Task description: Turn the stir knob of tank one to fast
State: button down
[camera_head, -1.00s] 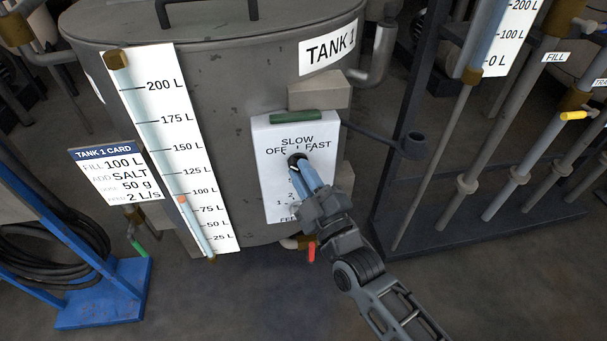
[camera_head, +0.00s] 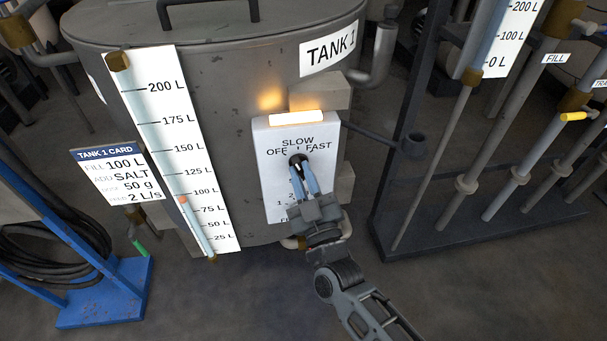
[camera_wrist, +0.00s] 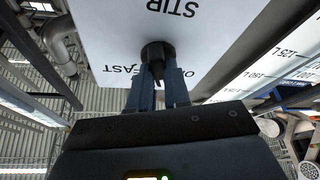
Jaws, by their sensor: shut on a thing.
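The stir knob (camera_head: 296,158) is a dark round knob on the white panel (camera_head: 271,188) on the front of tank 1 (camera_head: 225,110). The words OFF, SLOW and FAST stand around its upper side. My gripper (camera_head: 304,172) reaches up from below and is shut on the knob. In the wrist view, my fingers (camera_wrist: 158,80) close on the grip below the round dark knob base (camera_wrist: 157,52). My fingers hide part of the grip, so I cannot tell which word it points to. The lamp bar (camera_head: 296,118) above the panel glows warm white.
A level gauge (camera_head: 170,140) and the tank 1 card (camera_head: 122,175) are left of the panel. A dark pipe frame (camera_head: 480,222) stands to the right, and a blue hose stand (camera_head: 105,300) at lower left.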

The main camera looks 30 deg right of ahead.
jog(key=m+h, duration=0.2)
jog(key=m, duration=0.1)
jog(key=m+g+h, duration=0.1)
jog(key=m+h, duration=0.1)
jog(key=m, duration=0.2)
jog(key=m+h+p, duration=0.1)
jog(key=m, duration=0.3)
jog(key=shift+a+g+h, duration=0.2)
jog(key=shift+g+h, duration=0.1)
jog(key=shift+h, duration=0.1)
jog(key=m+g+h, duration=0.1)
jog(key=m, duration=0.2)
jog(key=m+g+h+p, duration=0.1)
jog(key=m, duration=0.2)
jog(key=shift+a, duration=0.1)
jog(key=shift+m+g+h+p, duration=0.4)
jog(key=shift+m+g, duration=0.2)
jog(key=shift+m, duration=1.3)
jog(key=c, duration=1.1)
grip_release()
jog(key=shift+w+r, duration=0.1)
jog(key=v, duration=0.8)
